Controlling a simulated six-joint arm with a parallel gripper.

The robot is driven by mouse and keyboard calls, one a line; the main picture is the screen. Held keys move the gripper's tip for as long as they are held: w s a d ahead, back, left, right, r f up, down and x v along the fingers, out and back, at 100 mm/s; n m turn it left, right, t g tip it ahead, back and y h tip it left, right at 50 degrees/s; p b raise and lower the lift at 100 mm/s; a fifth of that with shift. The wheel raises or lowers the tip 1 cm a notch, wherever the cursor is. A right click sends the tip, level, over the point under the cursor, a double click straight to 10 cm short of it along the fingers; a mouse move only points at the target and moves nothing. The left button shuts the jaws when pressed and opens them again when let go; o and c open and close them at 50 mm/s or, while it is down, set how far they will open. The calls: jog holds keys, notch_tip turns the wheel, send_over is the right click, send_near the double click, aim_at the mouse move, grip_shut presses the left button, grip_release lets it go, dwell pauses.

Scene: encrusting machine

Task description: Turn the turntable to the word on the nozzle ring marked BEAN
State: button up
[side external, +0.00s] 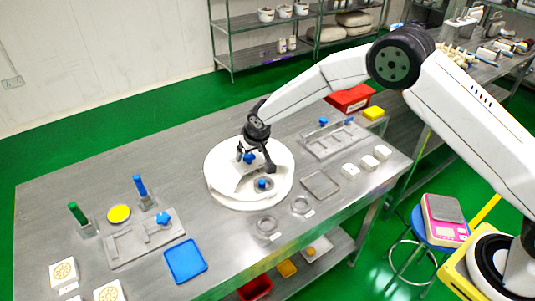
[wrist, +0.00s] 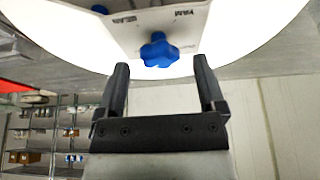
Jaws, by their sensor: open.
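The round white turntable (side external: 222,187) stands on the steel table, with a grey plate and blue knobs on it. My gripper (side external: 258,168) is low over the turntable, its fingers apart. In the wrist view the open gripper (wrist: 160,68) has a blue star-shaped knob (wrist: 158,50) just beyond and between its fingertips; contact cannot be told. The plate (wrist: 150,22) behind that knob bears upside-down words that look like BEAN and YAM. A second blue knob (side external: 262,184) sits at the turntable's front, in a ring. The turntable rim (wrist: 60,40) spans the top of the wrist view.
Two rings with small labels, a front one (side external: 267,226) and a smaller one (side external: 301,204), lie before the turntable. A square frame (side external: 320,184) and white blocks (side external: 367,163) lie right. A blue tray (side external: 185,260) and a grey fixture (side external: 130,246) lie left.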

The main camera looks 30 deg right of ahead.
jog(key=shift+w+f, duration=0.2)
jog(key=shift+f, duration=0.25)
jog(key=shift+c, duration=0.3)
grip_shut()
